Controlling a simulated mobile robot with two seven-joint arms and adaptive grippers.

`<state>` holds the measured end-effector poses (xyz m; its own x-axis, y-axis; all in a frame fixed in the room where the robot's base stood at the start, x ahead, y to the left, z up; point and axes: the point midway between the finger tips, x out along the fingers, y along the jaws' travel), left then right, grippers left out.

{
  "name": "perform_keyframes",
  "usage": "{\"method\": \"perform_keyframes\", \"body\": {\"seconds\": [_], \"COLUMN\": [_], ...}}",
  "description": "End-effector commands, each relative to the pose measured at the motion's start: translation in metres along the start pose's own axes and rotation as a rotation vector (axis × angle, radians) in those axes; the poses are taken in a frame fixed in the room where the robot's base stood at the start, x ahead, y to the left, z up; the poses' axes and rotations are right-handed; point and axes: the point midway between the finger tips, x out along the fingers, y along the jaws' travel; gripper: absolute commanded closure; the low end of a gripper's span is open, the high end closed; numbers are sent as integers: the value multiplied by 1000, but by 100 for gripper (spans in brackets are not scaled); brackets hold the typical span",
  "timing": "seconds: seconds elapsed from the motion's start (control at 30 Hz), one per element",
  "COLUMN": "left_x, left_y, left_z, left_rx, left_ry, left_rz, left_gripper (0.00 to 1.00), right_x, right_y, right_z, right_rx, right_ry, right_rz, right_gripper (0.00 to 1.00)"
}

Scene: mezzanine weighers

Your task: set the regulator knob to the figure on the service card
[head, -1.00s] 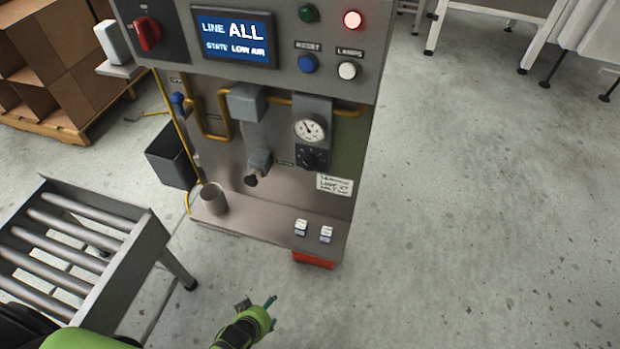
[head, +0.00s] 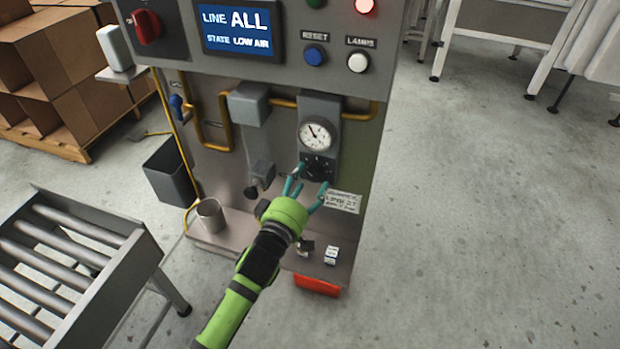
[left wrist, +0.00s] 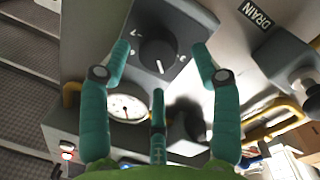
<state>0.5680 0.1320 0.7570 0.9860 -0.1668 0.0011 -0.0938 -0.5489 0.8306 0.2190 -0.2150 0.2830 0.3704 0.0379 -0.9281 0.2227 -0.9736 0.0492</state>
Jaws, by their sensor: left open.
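The black regulator knob (head: 317,168) sits below a round white pressure gauge (head: 316,134) on the grey regulator block. The white service card (head: 343,201) with handwriting is on the panel to the lower right of the knob; its writing is too small to read surely. My left gripper (head: 307,188) is open, its teal fingers just in front of and below the knob. In the left wrist view the knob (left wrist: 158,56) shows between and beyond the spread fingertips, with a white pointer mark, and nothing is between the fingers. The gauge (left wrist: 126,106) is partly behind a finger. My right gripper is not in view.
The display (head: 237,29) reads LINE ALL, STATE LOW AIR. A blue reset button (head: 314,55) and a lit red lamp sit above. A metal cup (head: 210,215) and small white-and-blue blocks (head: 331,255) stand on the shelf.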

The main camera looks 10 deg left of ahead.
Motion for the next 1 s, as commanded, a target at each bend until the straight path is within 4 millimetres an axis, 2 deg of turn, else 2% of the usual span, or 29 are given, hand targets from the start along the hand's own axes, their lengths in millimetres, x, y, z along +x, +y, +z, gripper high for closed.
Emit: {"method": "perform_keyframes", "body": {"seconds": [0.1,0.2,0.47,0.5,0.63,1.0], "left_x": [15,20,22,22,22,22], "left_y": [0,0,0,-1,-1,0], "left_z": [1,1,1,1,0,-2], "left_rx": [0,0,-1,-1,0,4], "left_ry": [0,-1,-1,-1,-1,3], "left_rz": [0,0,-1,-1,-2,0], "left_gripper": [37,37,37,41,92,93], "right_x": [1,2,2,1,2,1], "right_y": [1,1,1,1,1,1], "right_z": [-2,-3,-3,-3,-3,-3], "right_rx": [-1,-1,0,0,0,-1], "right_ry": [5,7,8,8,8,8], "right_rz": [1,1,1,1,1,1], "right_gripper": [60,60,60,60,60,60]}}
